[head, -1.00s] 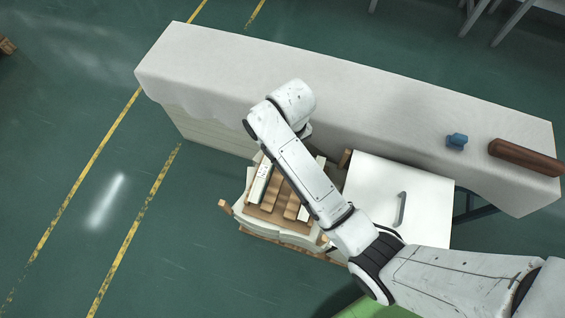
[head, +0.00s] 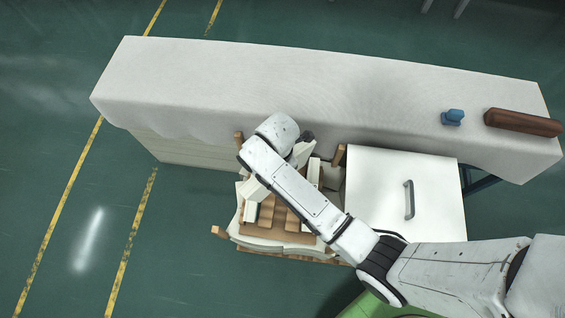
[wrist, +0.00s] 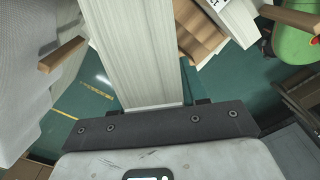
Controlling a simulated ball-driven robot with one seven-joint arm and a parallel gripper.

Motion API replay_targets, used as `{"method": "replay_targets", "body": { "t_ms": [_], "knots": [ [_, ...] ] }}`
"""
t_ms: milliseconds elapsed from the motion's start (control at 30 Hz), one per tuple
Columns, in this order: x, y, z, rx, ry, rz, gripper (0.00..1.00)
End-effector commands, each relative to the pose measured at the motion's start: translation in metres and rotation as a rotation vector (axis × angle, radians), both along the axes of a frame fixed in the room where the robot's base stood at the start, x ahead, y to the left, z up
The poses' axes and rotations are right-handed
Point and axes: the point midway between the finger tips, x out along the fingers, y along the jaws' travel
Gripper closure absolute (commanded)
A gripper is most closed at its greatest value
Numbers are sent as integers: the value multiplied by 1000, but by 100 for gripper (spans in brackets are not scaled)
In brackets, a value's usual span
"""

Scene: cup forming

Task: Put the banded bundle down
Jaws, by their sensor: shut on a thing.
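My gripper (wrist: 155,112) is shut on a pale bundle of layered sheets (wrist: 145,55), which stretches away from the dark jaw bar in the wrist view. I cannot make out its band. In the head view my wrist hides most of the gripper; the bundle's pale end (head: 256,188) shows to the left of my arm, tilted across a wooden stand (head: 262,222). Further pale bundles lie on this stand, one (head: 313,171) to the right of my arm. I cannot tell whether the held bundle touches the stand or another bundle.
Brown posts (head: 340,156) rise at the stand's edges. A long table with a pale cloth (head: 220,85) runs behind it, with a blue object (head: 453,117) and a brown roll (head: 522,123) at its right. A white cabinet with a handle (head: 385,185) stands close right. Green floor lies left.

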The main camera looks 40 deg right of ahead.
Motion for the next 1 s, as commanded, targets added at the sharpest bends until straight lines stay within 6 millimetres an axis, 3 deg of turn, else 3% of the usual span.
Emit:
{"method": "replay_targets", "body": {
  "t_ms": [200, 433, 600, 1000],
  "knots": [
    [-9, 0, -37, 0, 1, 360, 100],
    [-14, 0, -58, 1, 0, 626, 100],
    [-16, 1, -67, 1, -1, 705, 100],
    [-16, 0, -120, 1, 0, 714, 100]
  ]
}}
